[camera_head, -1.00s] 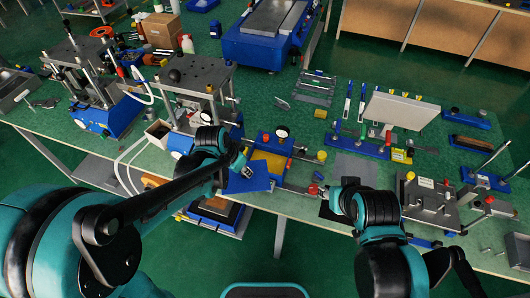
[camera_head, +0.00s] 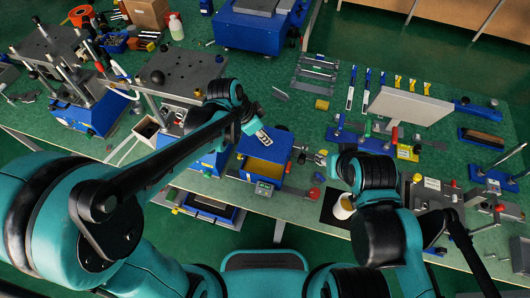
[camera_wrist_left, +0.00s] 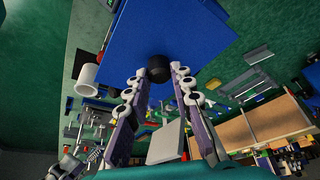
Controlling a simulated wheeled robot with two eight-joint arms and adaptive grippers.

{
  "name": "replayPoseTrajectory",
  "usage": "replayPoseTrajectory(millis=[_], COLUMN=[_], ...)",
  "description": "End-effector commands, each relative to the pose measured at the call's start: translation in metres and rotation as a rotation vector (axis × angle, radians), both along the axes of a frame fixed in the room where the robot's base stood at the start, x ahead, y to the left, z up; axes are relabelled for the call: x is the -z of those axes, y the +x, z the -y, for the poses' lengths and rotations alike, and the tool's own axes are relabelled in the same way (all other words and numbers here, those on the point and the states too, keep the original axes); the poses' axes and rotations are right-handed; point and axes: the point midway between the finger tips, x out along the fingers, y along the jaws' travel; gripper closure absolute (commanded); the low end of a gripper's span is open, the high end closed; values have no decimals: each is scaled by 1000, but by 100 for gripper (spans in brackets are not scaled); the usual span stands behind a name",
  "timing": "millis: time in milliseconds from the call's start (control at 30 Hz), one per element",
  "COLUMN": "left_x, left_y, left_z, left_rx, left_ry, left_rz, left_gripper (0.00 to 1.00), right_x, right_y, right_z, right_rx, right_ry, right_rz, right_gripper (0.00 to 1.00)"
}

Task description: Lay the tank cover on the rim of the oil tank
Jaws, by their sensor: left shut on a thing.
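The tank cover, a flat blue plate (camera_head: 281,143), is held by its black knob (camera_wrist_left: 158,68) in my left gripper (camera_head: 264,138). In the left wrist view, the gripper fingers (camera_wrist_left: 157,92) flank the knob and the plate fills the top. In the head view the cover is over the back part of the blue oil tank (camera_head: 266,186), whose yellow inside (camera_head: 262,167) shows in front of it. I cannot tell whether cover and rim touch. My right gripper (camera_head: 322,157) is right of the tank, small and partly hidden by its arm.
A white cylinder (camera_head: 343,207) stands on a black mat to the right of the tank. A press (camera_head: 180,75) stands to the left. A grey panel (camera_head: 410,106) stands on the right.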

Motion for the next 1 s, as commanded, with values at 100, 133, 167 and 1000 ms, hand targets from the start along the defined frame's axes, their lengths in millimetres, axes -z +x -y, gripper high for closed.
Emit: replayPoseTrajectory(millis=[100,133,167,1000], left_x=[17,20,23,127], left_y=[0,0,0,-1], left_z=[0,0,0,0], left_rx=[-1,-1,-1,-1], left_ry=[0,0,0,0], left_rz=[0,0,0,0], left_gripper=[100,100,100,100], right_x=[12,14,16,51], right_y=[0,0,0,0], right_z=[0,0,0,0], right_rx=[0,0,0,0], right_ry=[0,0,0,0], right_rz=[0,0,0,0], right_gripper=[60,60,60,60])
